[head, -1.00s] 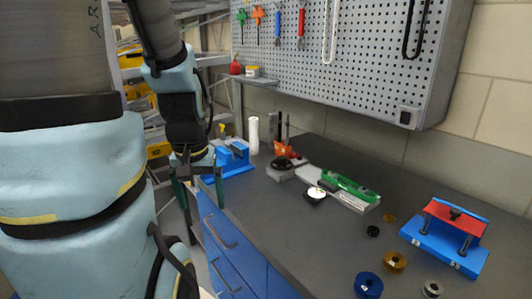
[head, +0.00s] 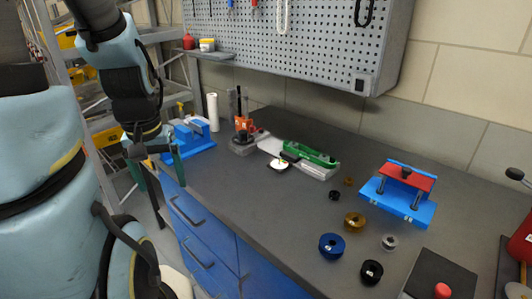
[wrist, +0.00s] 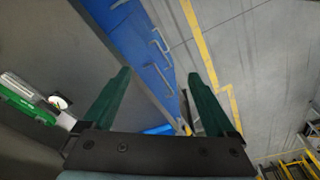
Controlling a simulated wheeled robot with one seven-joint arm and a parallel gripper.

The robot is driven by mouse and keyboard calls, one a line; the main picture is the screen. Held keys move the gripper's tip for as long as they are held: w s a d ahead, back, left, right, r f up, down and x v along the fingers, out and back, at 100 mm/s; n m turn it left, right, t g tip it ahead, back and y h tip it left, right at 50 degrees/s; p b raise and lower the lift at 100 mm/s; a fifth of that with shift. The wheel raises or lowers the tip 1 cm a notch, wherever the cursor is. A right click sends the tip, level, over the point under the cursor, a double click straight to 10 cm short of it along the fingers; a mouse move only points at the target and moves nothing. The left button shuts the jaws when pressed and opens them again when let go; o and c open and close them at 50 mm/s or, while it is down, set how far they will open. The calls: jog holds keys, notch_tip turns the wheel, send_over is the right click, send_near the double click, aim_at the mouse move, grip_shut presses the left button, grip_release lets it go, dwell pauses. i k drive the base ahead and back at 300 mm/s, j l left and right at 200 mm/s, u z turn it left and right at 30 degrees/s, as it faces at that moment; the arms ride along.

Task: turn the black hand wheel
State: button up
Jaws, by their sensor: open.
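I cannot make out a black hand wheel for certain. A black round part (head: 371,272) lies flat on the bench near its front edge, but it looks like a loose ring or spool. A small black knob sits on a grey block (head: 243,148) at the back of the bench; it is too small to tell whether it is a wheel. My gripper (head: 157,172) is open and empty, pointing down in front of the bench's left end. In the wrist view its two green fingers (wrist: 159,74) are apart, with drawer fronts and floor behind them.
A pegboard (head: 300,45) hangs above. Blue drawers (head: 200,225) are below.

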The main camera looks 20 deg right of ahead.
aim_at(243, 135)
jog(key=i+j, duration=0.55)
jog(key=i, duration=0.25)
